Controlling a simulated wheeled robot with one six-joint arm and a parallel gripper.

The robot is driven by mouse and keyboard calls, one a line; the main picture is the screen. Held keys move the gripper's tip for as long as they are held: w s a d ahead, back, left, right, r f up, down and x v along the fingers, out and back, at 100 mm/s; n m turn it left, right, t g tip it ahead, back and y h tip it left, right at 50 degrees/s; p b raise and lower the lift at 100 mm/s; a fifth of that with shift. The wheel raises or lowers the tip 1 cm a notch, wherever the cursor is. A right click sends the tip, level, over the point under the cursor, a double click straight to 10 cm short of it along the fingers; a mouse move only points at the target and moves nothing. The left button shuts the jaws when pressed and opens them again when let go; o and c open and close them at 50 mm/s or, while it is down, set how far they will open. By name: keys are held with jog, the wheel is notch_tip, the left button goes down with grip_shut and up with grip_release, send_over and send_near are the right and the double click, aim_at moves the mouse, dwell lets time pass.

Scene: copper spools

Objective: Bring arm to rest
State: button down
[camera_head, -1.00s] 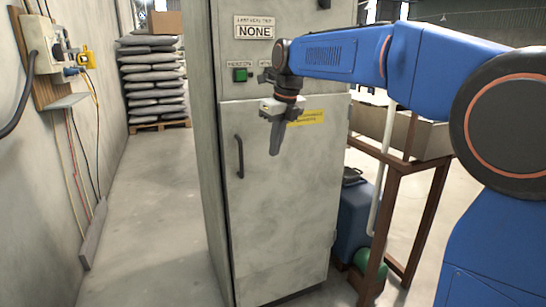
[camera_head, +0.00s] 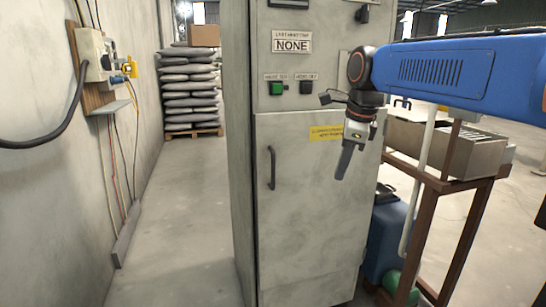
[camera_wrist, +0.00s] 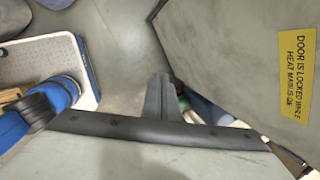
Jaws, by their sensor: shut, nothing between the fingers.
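My blue arm (camera_head: 440,75) reaches in from the right in the head view. My gripper (camera_head: 342,175) hangs from its end, fingers pointing down. It is shut and empty, in front of the upper right part of a grey cabinet's door (camera_head: 310,220). The fingers look apart from the door, but the gap is hard to judge. In the wrist view the closed fingers (camera_wrist: 160,97) show near the middle.
The cabinet has a dark handle (camera_head: 271,168), a green button (camera_head: 277,89) and a yellow label, seen close in the wrist view (camera_wrist: 297,75). A brown-framed stand (camera_head: 440,190) is at right. Sacks (camera_head: 190,90) stand behind an open floor strip at left.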

jog(key=s+d+f+n+t, duration=0.1)
jog(key=s+d+f+n, duration=0.4)
jog(key=s+f+n, duration=0.5)
jog(key=s+d+f+n+h, duration=0.1)
jog(key=s+d+f+n, duration=0.5)
jog(key=s+f+n, duration=0.5)
jog(key=s, duration=0.5)
jog(key=shift+d+t, duration=0.2)
jog(key=shift+t, duration=0.2)
jog(key=shift+f, duration=0.1)
